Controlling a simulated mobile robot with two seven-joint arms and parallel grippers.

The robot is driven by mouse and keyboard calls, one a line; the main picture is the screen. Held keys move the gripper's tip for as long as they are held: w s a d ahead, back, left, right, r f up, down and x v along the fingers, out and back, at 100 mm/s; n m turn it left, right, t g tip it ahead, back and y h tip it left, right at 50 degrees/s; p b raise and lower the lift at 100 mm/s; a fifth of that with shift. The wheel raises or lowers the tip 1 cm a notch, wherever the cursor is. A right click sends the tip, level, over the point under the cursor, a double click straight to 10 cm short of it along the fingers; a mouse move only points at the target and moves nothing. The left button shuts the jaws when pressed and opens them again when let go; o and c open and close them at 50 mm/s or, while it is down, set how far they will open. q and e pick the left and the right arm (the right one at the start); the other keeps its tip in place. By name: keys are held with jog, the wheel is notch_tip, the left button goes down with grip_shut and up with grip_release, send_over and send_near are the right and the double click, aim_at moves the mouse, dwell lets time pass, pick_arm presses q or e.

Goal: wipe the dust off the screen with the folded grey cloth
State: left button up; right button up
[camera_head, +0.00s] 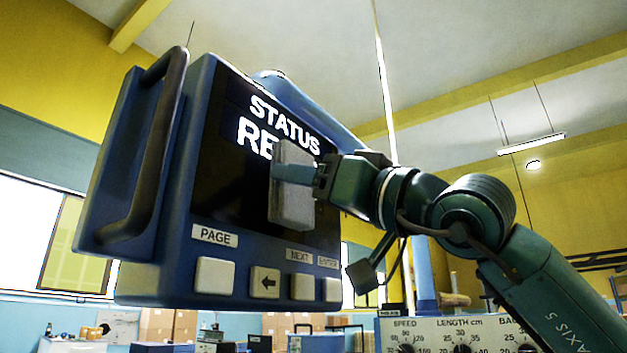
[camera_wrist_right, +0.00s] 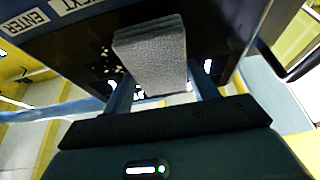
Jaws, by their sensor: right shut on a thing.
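The folded grey cloth (camera_head: 291,205) is upright in front of the dark screen (camera_head: 222,180) of a blue panel, over its right-hand part. My right gripper (camera_head: 297,173) is shut on it, a finger on each side; the wrist view shows the cloth (camera_wrist_right: 150,55) between the blue fingers. The cloth is at or very near the glass; I cannot tell if it touches. It hides part of the lettering under "STATUS". Pale specks of dust (camera_wrist_right: 112,68) show on the screen beside the cloth in the wrist view. My left gripper is not in view.
The panel has a dark handle (camera_head: 160,150) on its left and several white buttons (camera_head: 215,275) below the screen. A blue arm (camera_head: 310,115) runs behind it. A dial board (camera_head: 450,330) stands lower right. Room around my right arm is mostly open.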

jog(key=shift+w+a, duration=0.45)
jog(key=shift+a, duration=0.1)
jog(key=shift+p, duration=0.3)
jog(key=w+d+p, duration=0.2)
jog(key=w, duration=0.1)
jog(key=w+d+p, duration=0.2)
jog(key=p, duration=0.1)
jog(key=w+d+p, duration=0.2)
jog(key=w+p, duration=0.1)
jog(key=shift+w, duration=0.3)
dwell(0.5)
jog(key=shift+s, duration=0.1)
